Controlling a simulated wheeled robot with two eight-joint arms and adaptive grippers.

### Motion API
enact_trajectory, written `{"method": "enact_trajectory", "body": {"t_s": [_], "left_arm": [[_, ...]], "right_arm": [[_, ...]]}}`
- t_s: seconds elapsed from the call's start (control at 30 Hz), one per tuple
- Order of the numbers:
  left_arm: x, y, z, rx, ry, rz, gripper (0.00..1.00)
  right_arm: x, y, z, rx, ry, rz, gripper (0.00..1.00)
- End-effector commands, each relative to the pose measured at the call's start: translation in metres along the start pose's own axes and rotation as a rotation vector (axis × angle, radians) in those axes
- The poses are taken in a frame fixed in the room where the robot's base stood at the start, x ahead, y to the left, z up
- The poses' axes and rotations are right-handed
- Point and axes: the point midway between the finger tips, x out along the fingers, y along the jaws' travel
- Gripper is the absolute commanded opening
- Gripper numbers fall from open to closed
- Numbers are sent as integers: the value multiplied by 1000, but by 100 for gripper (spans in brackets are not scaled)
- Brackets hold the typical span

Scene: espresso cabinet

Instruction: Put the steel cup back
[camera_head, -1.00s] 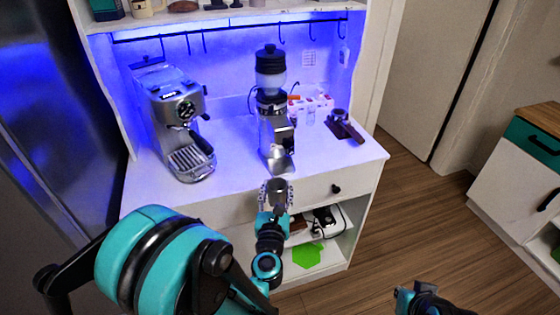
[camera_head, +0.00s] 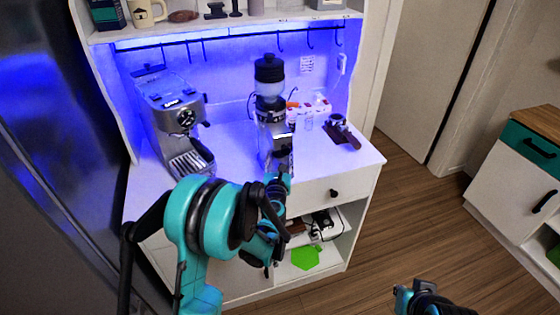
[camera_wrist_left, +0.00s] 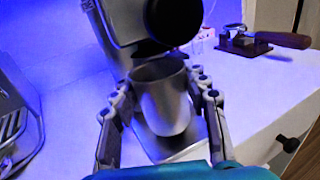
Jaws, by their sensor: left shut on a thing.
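The steel cup (camera_wrist_left: 163,98) shows in the left wrist view, upright with its open top facing up. My left gripper (camera_wrist_left: 164,92) is shut around it, one finger on each side. The cup is just under the spout of the coffee grinder (camera_wrist_left: 140,25) and over the grinder's metal base plate (camera_wrist_left: 172,146). Whether it touches the plate I cannot tell. In the head view my left gripper (camera_head: 278,180) is in front of the grinder (camera_head: 272,128), and my arm mostly hides the cup. My right gripper (camera_head: 422,298) is at the bottom edge, away from the cabinet; its fingers are unclear.
The espresso machine (camera_head: 178,118) stands left of the grinder. A portafilter on a dark stand (camera_head: 341,132) and small bottles (camera_head: 308,118) are to the right. Hooks hang from a rail (camera_head: 220,38) above. The front right of the white counter (camera_head: 345,165) is clear.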

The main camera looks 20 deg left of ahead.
Motion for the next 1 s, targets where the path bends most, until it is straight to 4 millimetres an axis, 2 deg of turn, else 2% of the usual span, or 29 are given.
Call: {"method": "enact_trajectory", "body": {"t_s": [0.03, 0.13, 0.5, 0.53, 0.6, 1.0], "left_arm": [[10, 0, -1, 0, 0, 0, 14], [7, 0, -17, 0, 0, -1, 14], [6, 0, -20, 0, 0, -1, 14], [6, 0, -18, 0, 0, -1, 53], [6, 0, -18, 0, 0, -1, 66], [3, 0, -13, 0, 0, -1, 66]], "right_arm": [[2, 0, 2, 0, 0, 0, 0], [9, 0, 7, 0, 0, 0, 0], [12, 0, 8, 0, 0, 0, 0], [10, 0, 8, 0, 0, 0, 0], [10, 0, 7, 0, 0, 0, 0], [6, 0, 4, 0, 0, 0, 0]]}}
